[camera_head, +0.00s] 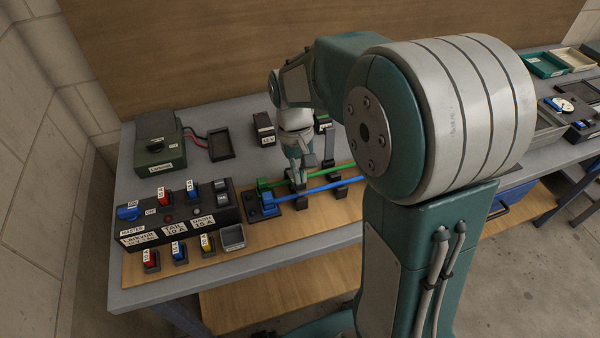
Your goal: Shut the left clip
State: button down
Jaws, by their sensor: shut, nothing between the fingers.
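My gripper (300,181) is shut and points down over the left part of the tube chassis on the wooden board (290,228). A green tube (317,178) and a blue tube (318,187) run side by side to the right from their end fittings. The left clip (298,188) is a small dark piece at the tubes, directly under my gripper and partly hidden by it. I cannot tell whether it is shut or whether my fingers touch it. Another dark clip (330,146) stands to its right with its lever upright. My arm hides the tubes' right part.
A black switch box (180,215) with red and blue switches stands left of the tubes. Behind it are a green box (157,140) and a dark tray (221,145). A small grey bin (232,237) sits in front. The grey bench (240,112) has some free room behind the tubes.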

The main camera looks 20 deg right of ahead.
jog(key=shift+a, duration=0.25)
jog(key=shift+d, duration=0.1)
jog(key=shift+s+d+f, duration=0.1)
jog(key=shift+s+f, duration=0.1)
jog(key=shift+f, duration=0.05)
jog(key=shift+s+f, duration=0.55)
jog(key=shift+f, duration=0.35)
